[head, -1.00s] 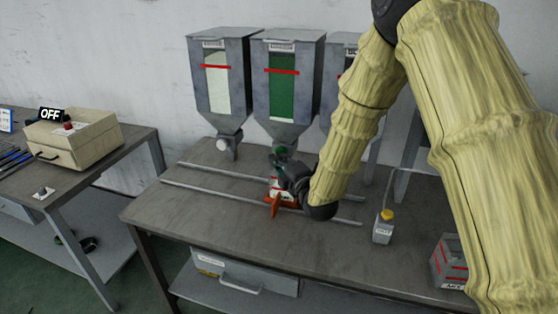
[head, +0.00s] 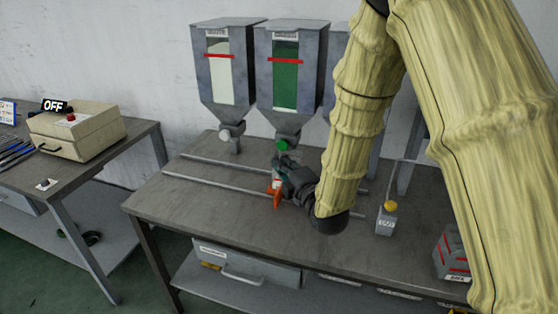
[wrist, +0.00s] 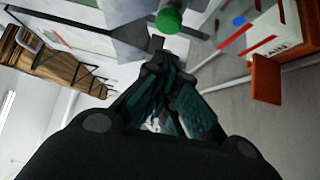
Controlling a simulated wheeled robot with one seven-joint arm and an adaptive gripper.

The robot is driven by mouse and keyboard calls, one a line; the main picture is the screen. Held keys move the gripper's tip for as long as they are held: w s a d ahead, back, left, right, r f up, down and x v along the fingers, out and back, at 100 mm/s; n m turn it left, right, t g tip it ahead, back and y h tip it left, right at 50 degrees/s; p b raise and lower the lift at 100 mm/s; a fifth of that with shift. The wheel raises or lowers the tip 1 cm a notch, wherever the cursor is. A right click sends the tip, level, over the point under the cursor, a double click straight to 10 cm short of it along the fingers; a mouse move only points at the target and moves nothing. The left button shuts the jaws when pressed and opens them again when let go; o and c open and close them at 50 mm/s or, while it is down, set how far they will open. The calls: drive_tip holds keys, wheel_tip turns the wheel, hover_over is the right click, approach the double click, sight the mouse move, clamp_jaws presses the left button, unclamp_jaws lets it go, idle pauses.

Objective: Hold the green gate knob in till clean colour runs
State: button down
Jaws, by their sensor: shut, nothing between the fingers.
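The green gate knob (head: 282,145) is on the outlet under the green hopper (head: 284,90). It also shows in the wrist view (wrist: 168,20), at the top. My gripper (head: 280,160) is shut and empty, its tips just below and in front of the knob in the head view. In the wrist view the tips (wrist: 157,44) lie close to the knob's lower left; I cannot tell whether they touch it. A white and red container (wrist: 272,28) with an orange part (wrist: 266,78) stands below the outlet, partly hidden by my gripper in the head view. No running colour can be made out.
A pale-filled hopper (head: 220,75) with a white knob (head: 225,134) stands to the left. Rails (head: 225,183) cross the bench. A beige box (head: 90,135) beside an OFF sign (head: 53,105) is left.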

drive_tip(key=b+v, duration=0.1)
drive_tip(key=v, duration=0.5)
drive_tip(key=shift+d, duration=0.25)
drive_tip(key=shift+r, duration=0.1)
idle(0.9)
